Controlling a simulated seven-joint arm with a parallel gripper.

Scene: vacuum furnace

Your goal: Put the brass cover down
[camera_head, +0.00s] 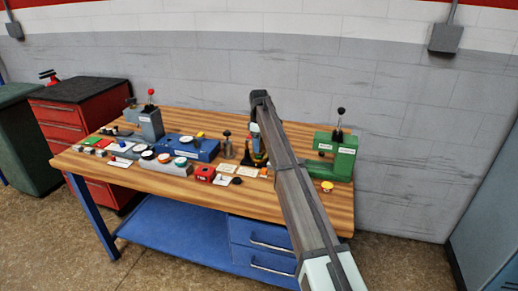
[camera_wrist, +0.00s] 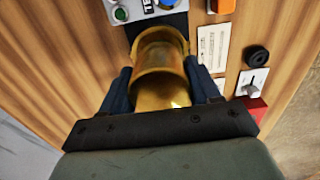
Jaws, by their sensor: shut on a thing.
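The brass cover (camera_wrist: 160,85) is a shiny, hollow, rounded gold piece in the middle of the wrist view. My gripper (camera_wrist: 162,92) is shut on it, with one dark finger on each side. The cover is above the wooden bench top; whether it touches the wood I cannot tell. In the head view my arm crosses the bench and hides most of the gripper and the cover.
The wooden bench (camera_head: 290,206) carries a green lever device (camera_head: 336,158), a blue box (camera_head: 192,149) and a grey lever device (camera_head: 151,124). In the wrist view a white card (camera_wrist: 211,47), a black knob (camera_wrist: 257,56) and a switch (camera_wrist: 250,82) lie right of the cover.

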